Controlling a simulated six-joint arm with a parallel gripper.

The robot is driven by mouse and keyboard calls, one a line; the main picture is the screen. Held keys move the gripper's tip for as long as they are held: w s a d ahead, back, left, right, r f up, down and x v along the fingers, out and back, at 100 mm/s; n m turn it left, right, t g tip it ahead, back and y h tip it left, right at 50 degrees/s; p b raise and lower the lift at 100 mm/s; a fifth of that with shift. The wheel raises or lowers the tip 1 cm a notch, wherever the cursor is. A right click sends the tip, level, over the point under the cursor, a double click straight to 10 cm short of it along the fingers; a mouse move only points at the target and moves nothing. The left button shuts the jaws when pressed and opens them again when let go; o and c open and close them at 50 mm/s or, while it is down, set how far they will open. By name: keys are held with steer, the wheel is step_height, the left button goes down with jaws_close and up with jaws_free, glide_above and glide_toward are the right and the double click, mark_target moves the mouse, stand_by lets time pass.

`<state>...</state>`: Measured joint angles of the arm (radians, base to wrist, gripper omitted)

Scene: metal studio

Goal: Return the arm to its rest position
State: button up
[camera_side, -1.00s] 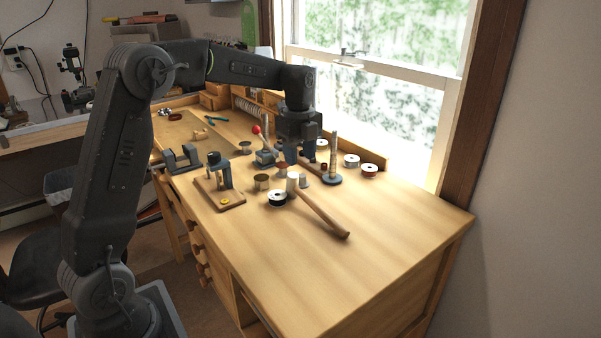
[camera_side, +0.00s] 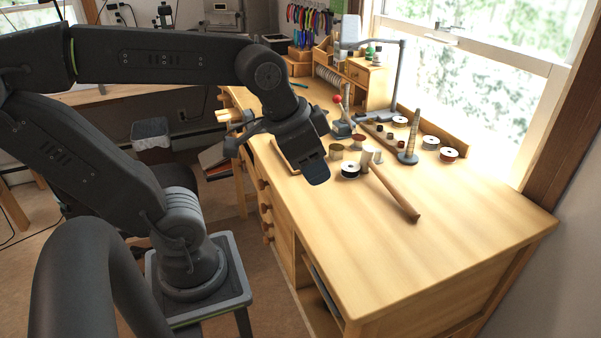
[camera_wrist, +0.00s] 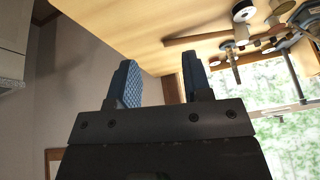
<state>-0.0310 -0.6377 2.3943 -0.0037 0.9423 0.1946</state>
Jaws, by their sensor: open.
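My gripper (camera_side: 316,172) is in the side view above the left edge of the wooden workbench (camera_side: 460,235), pointing down and to the right. In the wrist view my gripper (camera_wrist: 157,75) shows its two blue pads apart with nothing between them. Beyond the fingers, the wrist view shows the bench top (camera_wrist: 140,20) and its tools, tilted over. My arm reaches in from the left of the side view. The gripper hides part of a wooden board (camera_side: 285,157) on the bench.
A mallet (camera_side: 395,190) lies on the bench, with wire spools (camera_side: 350,170) and a ring mandrel (camera_side: 411,135) near it. A lamp (camera_side: 400,75) and small drawers (camera_side: 365,75) stand behind. The front right of the bench is clear. A window (camera_side: 490,90) is at the back.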

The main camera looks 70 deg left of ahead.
steer(key=shift+s+d+f+n+t, duration=0.2)
steer(key=shift+s+f+n, duration=0.25)
steer(key=shift+s, duration=0.15)
steer(key=shift+s+d+f+n+t, duration=0.15)
steer(key=shift+s+f+n, duration=0.15)
steer(key=shift+s+n, duration=0.25)
